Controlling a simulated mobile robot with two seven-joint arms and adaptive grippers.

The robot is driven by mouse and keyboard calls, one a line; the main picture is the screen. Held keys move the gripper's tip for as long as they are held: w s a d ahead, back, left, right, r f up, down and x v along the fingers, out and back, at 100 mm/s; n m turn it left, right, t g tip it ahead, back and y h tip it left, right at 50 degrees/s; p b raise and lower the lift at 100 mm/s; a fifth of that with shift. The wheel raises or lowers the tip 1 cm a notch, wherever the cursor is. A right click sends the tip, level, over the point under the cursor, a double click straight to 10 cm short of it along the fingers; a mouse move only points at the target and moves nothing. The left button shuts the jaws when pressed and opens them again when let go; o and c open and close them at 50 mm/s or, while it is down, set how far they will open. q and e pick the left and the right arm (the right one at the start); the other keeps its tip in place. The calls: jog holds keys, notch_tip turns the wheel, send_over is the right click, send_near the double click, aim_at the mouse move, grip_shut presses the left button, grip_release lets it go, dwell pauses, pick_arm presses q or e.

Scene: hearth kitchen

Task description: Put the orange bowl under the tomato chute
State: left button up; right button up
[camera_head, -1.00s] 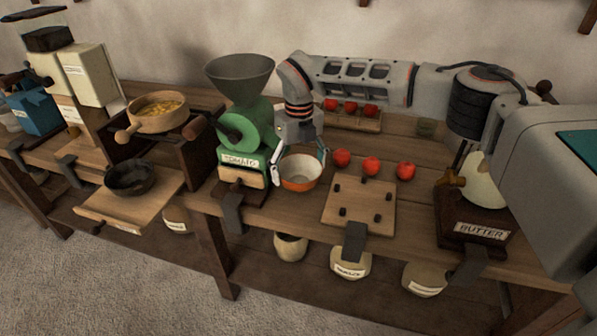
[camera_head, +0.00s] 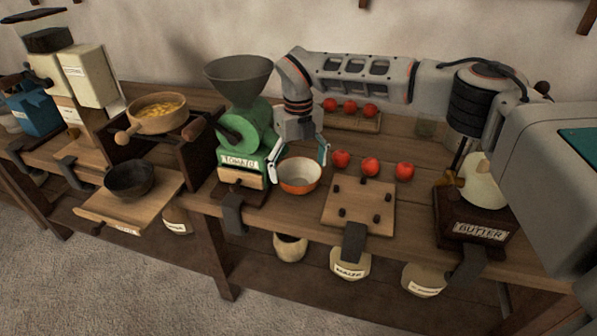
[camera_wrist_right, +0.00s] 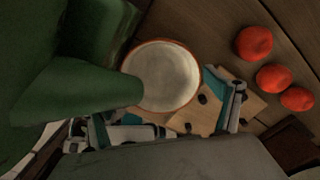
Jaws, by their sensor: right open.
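The orange bowl (camera_head: 298,187), pale inside, stands upright on the bench just right of the green tomato mill (camera_head: 239,135). The mill has a grey funnel, a TOMATO label and a light wooden chute piece (camera_head: 243,178) low on its front. My right gripper (camera_head: 298,160) is open above the bowl, one finger on each side of it; the left finger is between bowl and mill. In the right wrist view the bowl (camera_wrist_right: 160,76) shows from above, its left edge partly covered by the mill's green part (camera_wrist_right: 90,85). My left gripper is not in view.
Three tomatoes (camera_head: 370,167) lie behind a pegged board (camera_head: 358,205) right of the bowl. More tomatoes sit in a rack (camera_head: 350,122) behind. A butter machine (camera_head: 475,215) stands at the right. A dark bowl (camera_head: 129,180) sits on a shelf at the left.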

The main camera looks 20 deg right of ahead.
notch_tip(320, 180, up, 11)
jog(key=p, duration=0.1)
jog(key=shift+f, duration=0.2)
dwell(0.4)
